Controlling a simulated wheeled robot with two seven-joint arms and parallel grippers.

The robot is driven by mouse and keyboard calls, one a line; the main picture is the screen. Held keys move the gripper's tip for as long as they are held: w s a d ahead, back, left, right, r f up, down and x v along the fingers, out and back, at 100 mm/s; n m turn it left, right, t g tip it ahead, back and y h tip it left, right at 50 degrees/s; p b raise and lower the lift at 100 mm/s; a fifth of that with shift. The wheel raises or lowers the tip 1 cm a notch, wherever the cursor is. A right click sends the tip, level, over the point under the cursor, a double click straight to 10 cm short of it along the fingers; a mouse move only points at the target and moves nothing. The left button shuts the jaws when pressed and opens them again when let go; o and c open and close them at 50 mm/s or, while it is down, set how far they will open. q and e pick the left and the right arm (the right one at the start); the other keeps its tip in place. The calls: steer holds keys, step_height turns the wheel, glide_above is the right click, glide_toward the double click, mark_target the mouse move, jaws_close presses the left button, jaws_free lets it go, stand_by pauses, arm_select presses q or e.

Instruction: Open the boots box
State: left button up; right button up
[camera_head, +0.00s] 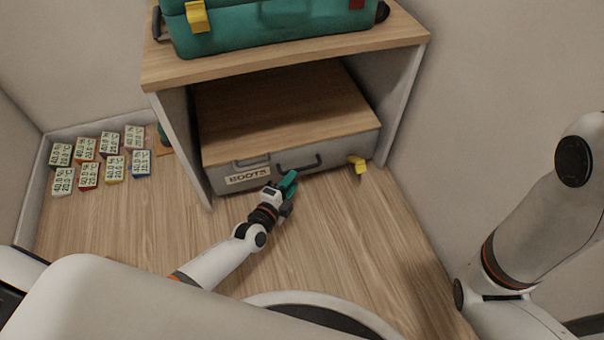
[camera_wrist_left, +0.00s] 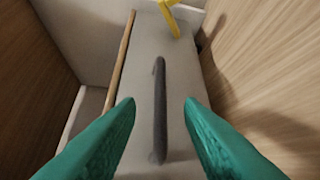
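The boots box (camera_head: 340,140) is a grey box with a wooden top and a "BOOTS" label (camera_head: 247,176) on its front. It sits under a wooden shelf. Its front has a dark handle (camera_head: 299,166), a second handle (camera_head: 251,160) to the left, and a yellow latch (camera_head: 357,164) at the right. My left gripper (camera_head: 289,184) is just in front of the box, below the dark handle. In the left wrist view the teal fingers (camera_wrist_left: 160,112) are open, with the dark handle (camera_wrist_left: 160,105) between and beyond them. The yellow latch (camera_wrist_left: 168,17) shows at the top. My right gripper is out of view.
A teal case (camera_head: 270,30) with a yellow latch stands on the shelf (camera_head: 290,62). Several small labelled blocks (camera_head: 100,160) lie on the floor at left. The side panels (camera_head: 180,140) flank the box. The wooden floor (camera_head: 340,230) in front is clear.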

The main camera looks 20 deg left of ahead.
mark_target(301, 168)
arm_select(q)
steer(key=b+x, duration=0.2)
steer(key=x, duration=0.3)
steer(key=shift+w+f+b, duration=0.2)
steer(key=shift+w+b, duration=0.2)
steer(key=shift+w+d+r, duration=0.1)
steer(key=shift+w, duration=0.3)
jaws_close()
